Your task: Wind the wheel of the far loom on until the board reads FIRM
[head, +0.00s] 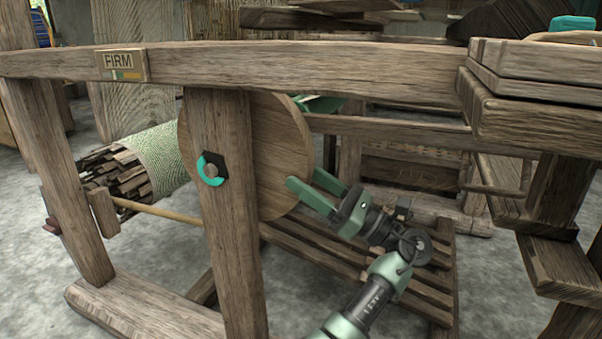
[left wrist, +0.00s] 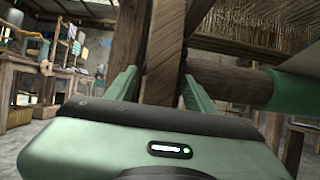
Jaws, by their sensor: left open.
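The board (head: 122,65) on the loom's top beam reads FIRM, with a coloured strip below the word. The round wooden wheel (head: 283,150) stands behind the front post, which hides part of it. A dark hub with a teal arc (head: 211,168) shows on that post. My left gripper (head: 304,179) is open at the wheel's right edge. In the left wrist view a wooden edge (left wrist: 162,60) stands between its two spread fingers; whether they touch it I cannot tell. My right gripper is not in view.
A roller with pale green cloth (head: 160,160) lies left of the wheel. A slatted wooden platform (head: 330,265) is under my left arm. Heavy timbers (head: 530,110) stand close on the right. Grey floor (head: 490,280) is clear between the frames.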

